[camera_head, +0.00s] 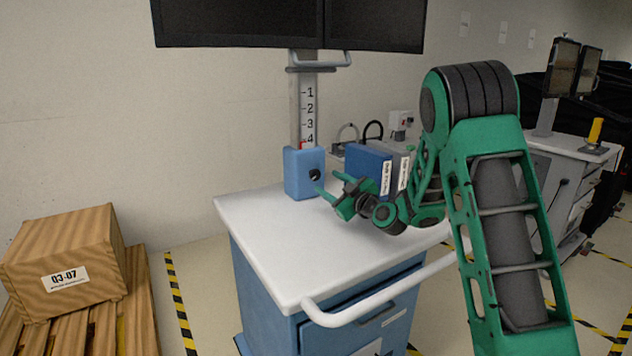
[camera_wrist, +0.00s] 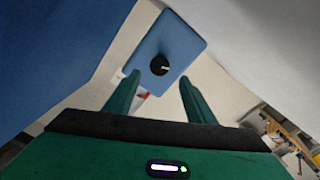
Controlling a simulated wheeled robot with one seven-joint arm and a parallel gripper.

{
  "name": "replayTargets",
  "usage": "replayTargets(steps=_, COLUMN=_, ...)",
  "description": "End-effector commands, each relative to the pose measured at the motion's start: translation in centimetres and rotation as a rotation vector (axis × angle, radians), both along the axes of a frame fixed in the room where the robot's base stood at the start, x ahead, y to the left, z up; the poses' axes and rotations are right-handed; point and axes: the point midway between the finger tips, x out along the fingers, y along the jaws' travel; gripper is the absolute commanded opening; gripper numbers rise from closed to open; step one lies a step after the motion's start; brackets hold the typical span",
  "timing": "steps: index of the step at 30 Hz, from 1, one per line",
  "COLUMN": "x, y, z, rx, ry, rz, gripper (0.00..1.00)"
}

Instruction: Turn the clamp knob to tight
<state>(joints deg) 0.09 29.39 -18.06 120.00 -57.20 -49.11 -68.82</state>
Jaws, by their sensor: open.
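The black clamp knob (camera_head: 314,175) sits on the face of a blue clamp block (camera_head: 297,178) around the grey scaled post (camera_head: 309,90). In the wrist view the knob (camera_wrist: 160,66) shows a pale pointer mark towards the right, ahead of my fingers. My gripper (camera_head: 327,194) is open and empty, its green fingertips close to the knob. In the wrist view my gripper (camera_wrist: 158,80) has one finger on each side below the knob; it looks apart from it. Any tight or loose marking is too small to read.
Dark monitors (camera_head: 290,22) hang above on the post. A white handle (camera_head: 380,297) runs along the cart's front. The front of the cart top is clear.

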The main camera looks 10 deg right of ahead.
Motion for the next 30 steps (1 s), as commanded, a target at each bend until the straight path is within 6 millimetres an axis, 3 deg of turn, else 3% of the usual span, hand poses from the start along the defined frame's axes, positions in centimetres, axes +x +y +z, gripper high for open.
replayTargets(steps=6, x=3.6, y=1.4, z=0.1, rx=-0.001, ry=-0.002, rz=0.003, gripper=0.5)
replayTargets(steps=12, x=5.5, y=1.9, z=0.0, rx=0.0, ry=0.0, rz=0.001, gripper=0.5)
replayTargets(steps=24, x=6.1, y=2.1, z=0.1, rx=0.001, ry=0.0, rz=0.0, gripper=0.5)
replayTargets(steps=29, x=6.1, y=2.1, z=0.0, rx=0.001, ry=0.0, rz=0.0, gripper=0.12)
replayTargets(steps=30, x=6.1, y=2.1, z=0.0, rx=0.001, ry=0.001, rz=0.001, gripper=0.1)
